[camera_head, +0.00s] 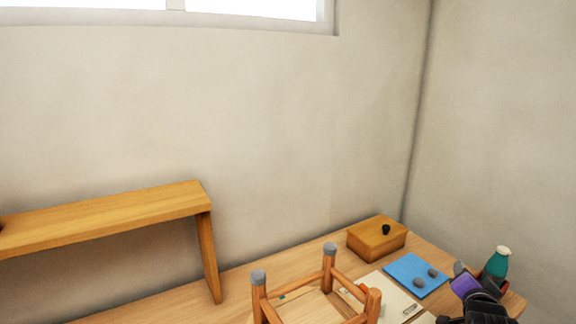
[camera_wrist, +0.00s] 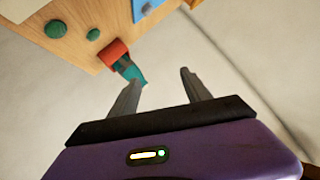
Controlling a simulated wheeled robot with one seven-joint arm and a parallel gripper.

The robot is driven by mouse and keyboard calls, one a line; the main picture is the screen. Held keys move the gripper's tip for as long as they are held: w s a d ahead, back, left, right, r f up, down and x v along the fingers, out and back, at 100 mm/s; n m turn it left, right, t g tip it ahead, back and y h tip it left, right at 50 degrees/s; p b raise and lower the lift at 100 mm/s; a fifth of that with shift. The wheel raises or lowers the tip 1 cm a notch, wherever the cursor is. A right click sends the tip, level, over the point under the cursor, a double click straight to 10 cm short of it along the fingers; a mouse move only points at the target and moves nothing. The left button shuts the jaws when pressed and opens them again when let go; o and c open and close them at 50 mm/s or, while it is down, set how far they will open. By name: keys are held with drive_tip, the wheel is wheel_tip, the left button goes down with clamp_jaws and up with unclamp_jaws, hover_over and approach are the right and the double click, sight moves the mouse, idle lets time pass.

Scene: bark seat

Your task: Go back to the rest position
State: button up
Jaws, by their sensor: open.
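My gripper (camera_head: 468,286) is at the lower right in the head view, over the table's right end near a teal bottle (camera_head: 497,262). In the wrist view my gripper (camera_wrist: 158,80) has its two fingers apart with nothing held between them. The bottle also shows in the wrist view (camera_wrist: 131,72), beyond the left finger, partly inside a red holder (camera_wrist: 114,51). No rest position is marked in either view.
An upturned wooden stool (camera_head: 329,268) stands on the table (camera_head: 232,286). A wooden box (camera_head: 377,240) with a black knob and a blue mat (camera_head: 404,265) with two grey pieces lie behind. A wooden shelf (camera_head: 110,216) stands left. Walls close the back and right.

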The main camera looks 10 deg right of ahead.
drive_tip(key=s+a+f+n+t+y, duration=0.1)
drive_tip(key=s+a+n+t+y, duration=0.55)
drive_tip(key=s+a+n, duration=1.2)
drive_tip(key=s+a+m+g+y, duration=0.1)
drive_tip(key=s+a, duration=0.4)
drive_tip(key=s, duration=0.3)
drive_tip(key=s+a+f+m+g, duration=0.1)
drive_tip(key=s+a, duration=0.4)
drive_tip(key=s, duration=0.3)
drive_tip(key=s+a+f+m+g+y, duration=0.1)
drive_tip(key=s+a, duration=0.3)
drive_tip(key=s, duration=0.5)
drive_tip(key=shift+a+m+y, duration=0.35)
drive_tip(key=shift+a+m, duration=0.05)
drive_tip(key=shift+m, duration=0.05)
drive_tip(key=shift+c, duration=0.5)
